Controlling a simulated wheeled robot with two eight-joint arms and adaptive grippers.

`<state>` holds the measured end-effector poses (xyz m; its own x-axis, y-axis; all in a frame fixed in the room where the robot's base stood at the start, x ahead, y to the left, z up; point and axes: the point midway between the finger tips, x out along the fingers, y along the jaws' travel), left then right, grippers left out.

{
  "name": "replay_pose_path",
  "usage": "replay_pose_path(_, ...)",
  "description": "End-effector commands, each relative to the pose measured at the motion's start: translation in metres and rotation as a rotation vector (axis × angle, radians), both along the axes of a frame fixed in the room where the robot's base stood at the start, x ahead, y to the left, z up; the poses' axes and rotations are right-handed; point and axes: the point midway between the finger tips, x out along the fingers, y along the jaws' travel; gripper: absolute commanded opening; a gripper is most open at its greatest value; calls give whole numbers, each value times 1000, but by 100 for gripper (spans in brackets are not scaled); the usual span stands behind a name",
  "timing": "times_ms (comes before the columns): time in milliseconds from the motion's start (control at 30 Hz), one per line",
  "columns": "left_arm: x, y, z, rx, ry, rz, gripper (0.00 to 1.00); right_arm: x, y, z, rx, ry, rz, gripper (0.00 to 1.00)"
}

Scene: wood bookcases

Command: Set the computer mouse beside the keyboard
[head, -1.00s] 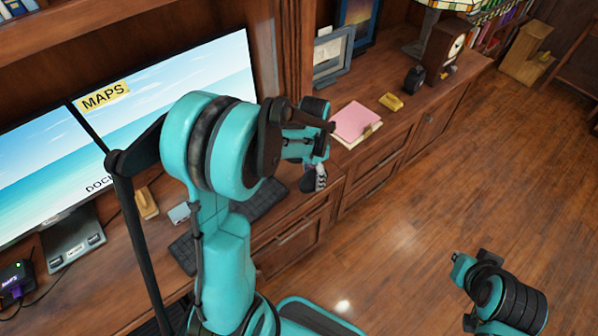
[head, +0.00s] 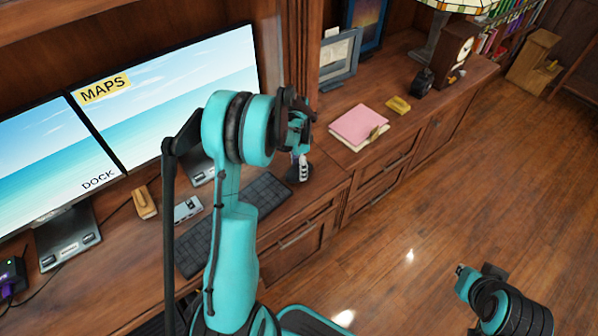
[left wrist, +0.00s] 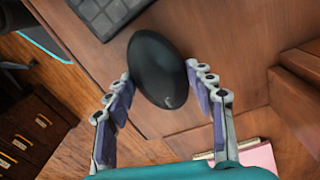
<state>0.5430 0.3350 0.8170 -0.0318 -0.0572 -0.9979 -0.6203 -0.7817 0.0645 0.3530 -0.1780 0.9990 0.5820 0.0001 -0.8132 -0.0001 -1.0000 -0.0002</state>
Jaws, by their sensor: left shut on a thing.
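A black computer mouse (left wrist: 158,68) is between the two fingers of my left gripper (left wrist: 160,82), which is shut on it. In the head view the left gripper (head: 301,165) is just off the right end of the dark keyboard (head: 262,197), low over the desk. The mouse shows there only as a small dark shape (head: 291,177); I cannot tell whether it touches the desk. My left arm covers the middle of the keyboard. A keyboard corner (left wrist: 105,12) shows beyond the mouse in the left wrist view. My right gripper (head: 462,278) is over the floor, its fingers too small to read.
Two monitors (head: 180,95) stand behind the keyboard. A pink notebook (head: 358,126) lies to the right of the gripper, with a yellow object (head: 397,105), picture frames (head: 340,60) and a clock (head: 455,50) farther along. Bare desk lies between keyboard and notebook.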

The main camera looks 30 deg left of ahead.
Motion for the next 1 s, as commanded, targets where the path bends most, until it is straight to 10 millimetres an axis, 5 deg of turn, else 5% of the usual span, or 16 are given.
replay_pose_path(100, 0, 0, -18, 0, 0, 0, 8, 0, 0, -10, 0, 0, 0, 0)
replay_pose_path(433, 0, 0, -19, 0, 0, 0, 8, 0, 0, -10, 0, 0, 0, 0)
replay_pose_path(467, 0, 0, -20, 0, 0, 0, 57, 0, 0, -11, 0, 0, 0, 0)
replay_pose_path(533, 0, 0, -19, 0, 0, 0, 75, 0, 0, -10, 0, 0, 0, 0)
replay_pose_path(1000, 0, 0, -4, 0, 0, 0, 76, 0, 0, -2, 0, 0, 0, 0)
